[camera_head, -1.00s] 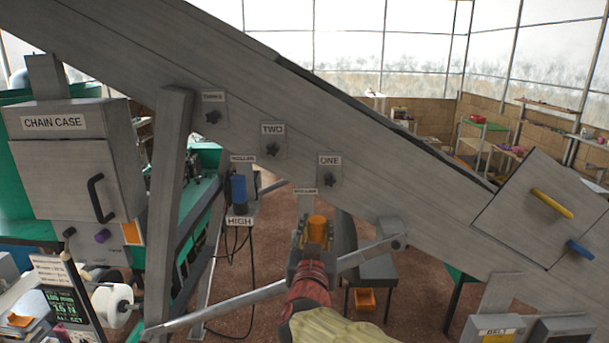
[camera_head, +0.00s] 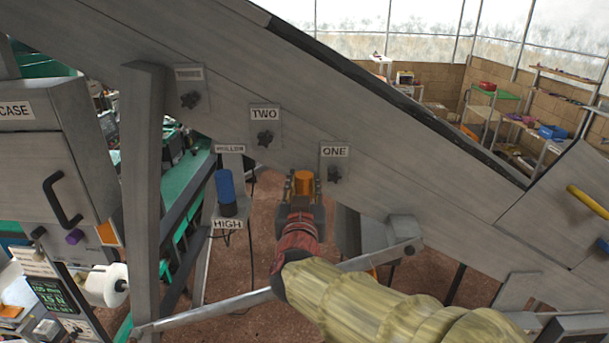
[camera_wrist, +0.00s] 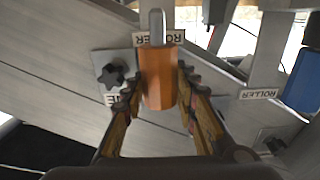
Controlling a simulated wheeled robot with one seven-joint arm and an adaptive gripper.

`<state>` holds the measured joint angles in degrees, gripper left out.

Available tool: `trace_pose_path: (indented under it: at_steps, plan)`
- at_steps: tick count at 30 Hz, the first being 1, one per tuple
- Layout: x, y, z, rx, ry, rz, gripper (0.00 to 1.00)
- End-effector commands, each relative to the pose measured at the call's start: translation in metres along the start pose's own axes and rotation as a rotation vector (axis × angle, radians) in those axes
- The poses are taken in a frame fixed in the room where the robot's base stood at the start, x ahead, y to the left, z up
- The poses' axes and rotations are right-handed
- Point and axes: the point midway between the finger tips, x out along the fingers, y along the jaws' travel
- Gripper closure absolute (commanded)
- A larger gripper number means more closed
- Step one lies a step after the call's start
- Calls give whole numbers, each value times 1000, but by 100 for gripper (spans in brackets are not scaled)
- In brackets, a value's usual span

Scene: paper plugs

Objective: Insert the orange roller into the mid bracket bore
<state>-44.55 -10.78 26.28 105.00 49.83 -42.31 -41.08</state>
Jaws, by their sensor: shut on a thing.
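The orange roller (camera_head: 304,183) is upright between the fingers of my gripper (camera_head: 303,192), in front of the sloping grey conveyor side. In the wrist view the roller (camera_wrist: 158,78) has the two fingers of my gripper (camera_wrist: 158,92) shut on its sides, with a grey pin (camera_wrist: 156,27) at one end. A ROLLER label (camera_wrist: 173,38) shows behind that pin. The mid bracket and its bore cannot be made out; the roller and my gripper cover that area.
The blue roller (camera_head: 225,187) stands on the HIGH bracket (camera_head: 229,224) to the left. Star knobs sit by the ONE (camera_head: 334,174), TWO (camera_head: 265,138) and THREE labels. A slanted grey bar (camera_head: 236,303) crosses below my arm. The chain case (camera_head: 45,150) is at far left.

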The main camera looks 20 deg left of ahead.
Motion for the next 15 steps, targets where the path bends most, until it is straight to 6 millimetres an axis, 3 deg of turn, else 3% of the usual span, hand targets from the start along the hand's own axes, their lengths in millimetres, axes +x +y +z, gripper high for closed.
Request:
trace_pose_path:
  at_steps: [15]
  plan:
    - [-3,0,1,-1,2,-3,99]
